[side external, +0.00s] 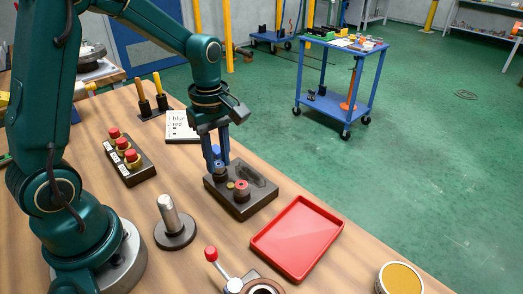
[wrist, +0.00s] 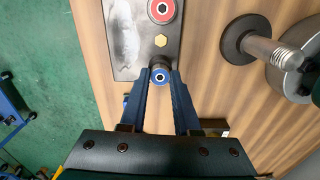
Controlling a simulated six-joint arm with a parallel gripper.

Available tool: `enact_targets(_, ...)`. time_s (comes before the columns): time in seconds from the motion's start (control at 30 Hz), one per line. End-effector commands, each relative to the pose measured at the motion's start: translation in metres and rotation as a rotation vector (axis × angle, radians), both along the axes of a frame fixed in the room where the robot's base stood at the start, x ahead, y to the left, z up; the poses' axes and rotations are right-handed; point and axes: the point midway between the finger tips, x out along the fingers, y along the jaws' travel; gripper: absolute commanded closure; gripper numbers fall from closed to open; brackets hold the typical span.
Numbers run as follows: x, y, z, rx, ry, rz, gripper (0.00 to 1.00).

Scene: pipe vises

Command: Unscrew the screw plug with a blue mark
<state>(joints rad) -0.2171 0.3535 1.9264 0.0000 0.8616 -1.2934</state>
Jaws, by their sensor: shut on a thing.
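The screw plug with a blue mark (wrist: 160,76) is a dark round plug with a blue ring on top, at one end of the dark block (wrist: 125,60). In the side view the block (side external: 243,208) lies on the wooden bench. My gripper (wrist: 160,72) is shut on this plug, one blue finger on each side. In the side view my gripper (side external: 221,166) points down at the block's far left part, and its fingers largely hide the plug. I cannot tell how deep the plug sits. A red-marked plug (side external: 241,188) and a brass hex piece (wrist: 160,41) are in line beside it.
An empty red tray (side external: 298,238) lies right of the block. A metal post on a round base (side external: 172,227), a red-knobbed lever (side external: 213,256) and a yellow-topped tin (side external: 400,278) stand nearer. A red-button box (side external: 130,158) and a printed card (side external: 182,127) lie left.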

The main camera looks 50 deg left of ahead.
Motion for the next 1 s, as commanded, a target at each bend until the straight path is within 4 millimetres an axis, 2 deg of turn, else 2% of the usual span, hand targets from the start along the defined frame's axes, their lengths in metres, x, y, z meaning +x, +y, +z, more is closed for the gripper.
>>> enact_targets(0.6, -0.0001, -0.0001, 0.0004, 0.000, 0.000, 0.867, 1.00)
enact_targets(0.77, -0.0002, -0.0001, 0.0005, 0.000, 0.000, 0.983, 1.00)
enact_targets(1.0, -0.0002, -0.0001, 0.0004, 0.000, 0.001, 0.992, 1.00)
